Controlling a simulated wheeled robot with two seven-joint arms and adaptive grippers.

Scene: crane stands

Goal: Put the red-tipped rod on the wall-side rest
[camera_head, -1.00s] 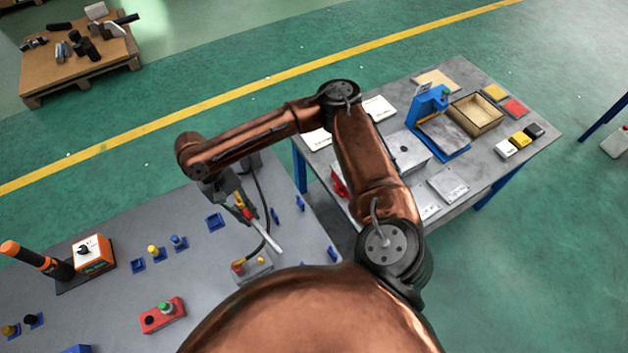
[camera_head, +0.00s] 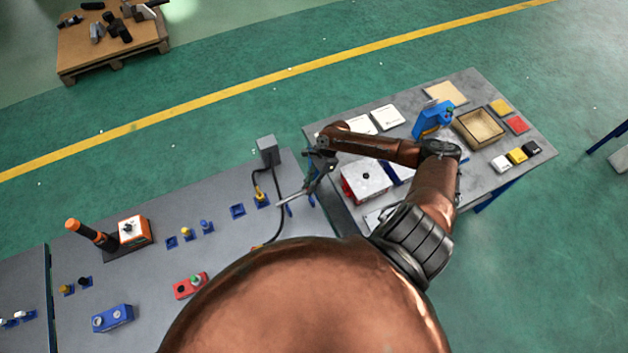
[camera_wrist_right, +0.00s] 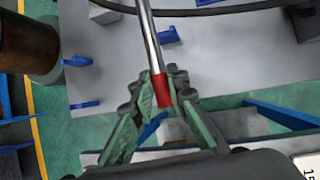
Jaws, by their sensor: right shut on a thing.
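The rod is slim and silver with a red end (camera_wrist_right: 162,92). In the head view its silver length (camera_head: 292,198) slants down-left from my right gripper (camera_head: 316,182), above the right end of the grey bench. In the right wrist view my right gripper (camera_wrist_right: 158,98) is shut on the rod at the red end. The silver part (camera_wrist_right: 150,40) points away from it. Small blue brackets (camera_head: 288,210) stand on the bench near the rod. Blue brackets also show in the wrist view (camera_wrist_right: 77,61). I cannot tell which is the wall-side rest. My left gripper is out of view.
A grey box (camera_head: 267,148) with a dark cable stands at the bench's back edge. A second table (camera_head: 465,85) on the right holds a red-and-white box (camera_head: 366,184), a blue fixture (camera_head: 433,118) and a wooden tray (camera_head: 458,122). An orange-handled device (camera_head: 132,230) stands left.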

